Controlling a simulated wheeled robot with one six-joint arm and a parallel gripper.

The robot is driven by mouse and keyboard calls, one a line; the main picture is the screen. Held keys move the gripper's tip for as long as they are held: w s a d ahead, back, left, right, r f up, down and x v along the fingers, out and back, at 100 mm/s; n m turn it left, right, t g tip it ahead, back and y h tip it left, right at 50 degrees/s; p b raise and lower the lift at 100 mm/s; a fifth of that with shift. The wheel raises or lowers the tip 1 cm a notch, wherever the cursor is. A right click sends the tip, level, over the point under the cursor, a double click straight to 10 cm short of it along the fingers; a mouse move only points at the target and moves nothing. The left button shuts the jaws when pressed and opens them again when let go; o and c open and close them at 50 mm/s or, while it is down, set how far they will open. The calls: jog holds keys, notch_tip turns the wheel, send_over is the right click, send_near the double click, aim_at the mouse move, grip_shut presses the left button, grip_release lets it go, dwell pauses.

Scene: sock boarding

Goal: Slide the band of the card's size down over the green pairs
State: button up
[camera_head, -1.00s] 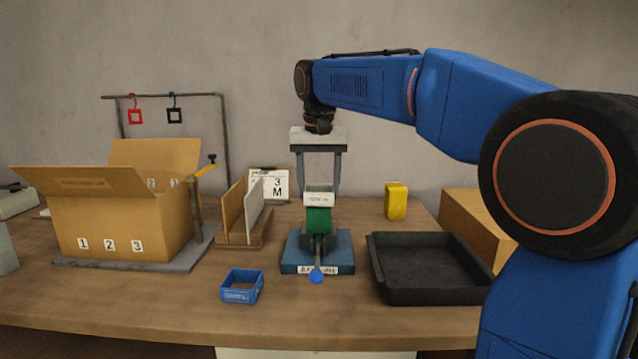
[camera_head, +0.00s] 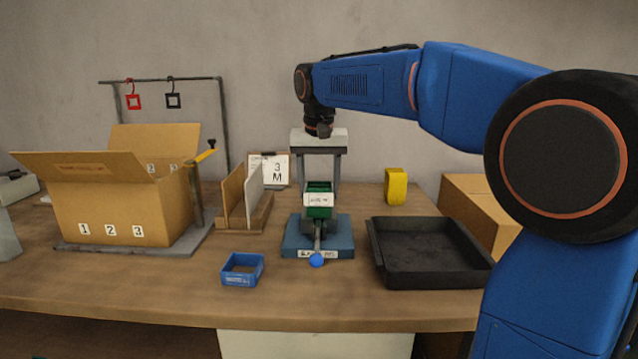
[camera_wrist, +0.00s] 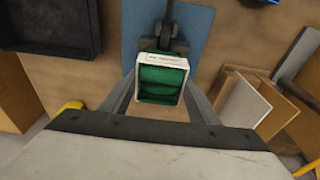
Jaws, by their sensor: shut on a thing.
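My gripper (camera_head: 319,196) points down at the middle of the bench, its fingers shut on a white band (camera_head: 319,200). The band's label is too small to read. The band sits around the green pairs (camera_head: 319,212), with green showing above and below it. In the wrist view the white band (camera_wrist: 161,58) frames the folded green pairs (camera_wrist: 160,77) between my two fingers. The green pairs stand in a clamp on a blue base (camera_head: 341,238) with a blue-knobbed lever in front. The card (camera_head: 276,172) behind reads 3 and M.
A blue band (camera_head: 242,281) lies at the front left, and a yellow one (camera_head: 396,187) stands at the back right. A black tray (camera_head: 430,278) is to the right. A wooden rack (camera_head: 240,225) and an open carton (camera_head: 120,215) are to the left.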

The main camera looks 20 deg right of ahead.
jog(key=shift+f, duration=1.35)
jog(key=shift+f, duration=0.1)
jog(key=o, duration=1.1)
